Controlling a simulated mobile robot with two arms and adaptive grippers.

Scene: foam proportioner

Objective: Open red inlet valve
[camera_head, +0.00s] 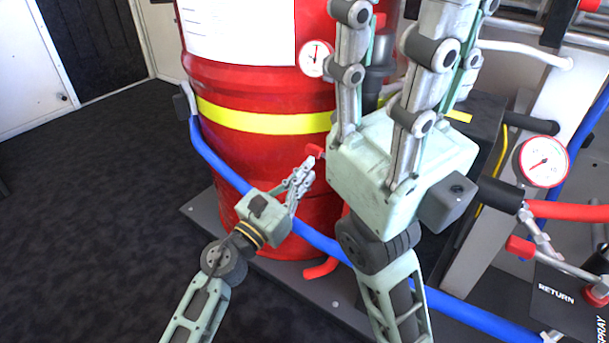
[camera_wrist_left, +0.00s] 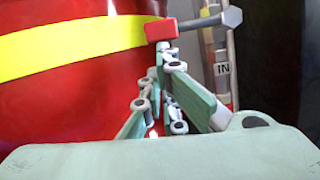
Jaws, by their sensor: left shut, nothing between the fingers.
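The red inlet valve handle (camera_head: 316,151) is a small red lever beside the red drum. In the left wrist view the red handle (camera_wrist_left: 161,29) lies just beyond my fingertips, with a grey stem and knob to its right. My left gripper (camera_head: 304,172) is shut and empty, its tips close to the handle. In the left wrist view its fingers (camera_wrist_left: 162,75) meet just below the handle; I cannot tell whether they touch it. My right gripper (camera_head: 391,60) is large in front, fingers spread and pointing up, holding nothing visible. It hides the pipework behind.
The red drum (camera_head: 240,160) with a yellow band stands on a grey base plate (camera_head: 201,214). A blue hose (camera_head: 213,160) curves across its front. A gauge (camera_head: 544,161), red-handled valves and a RETURN plate (camera_head: 565,300) are at right. The dark floor at left is clear.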

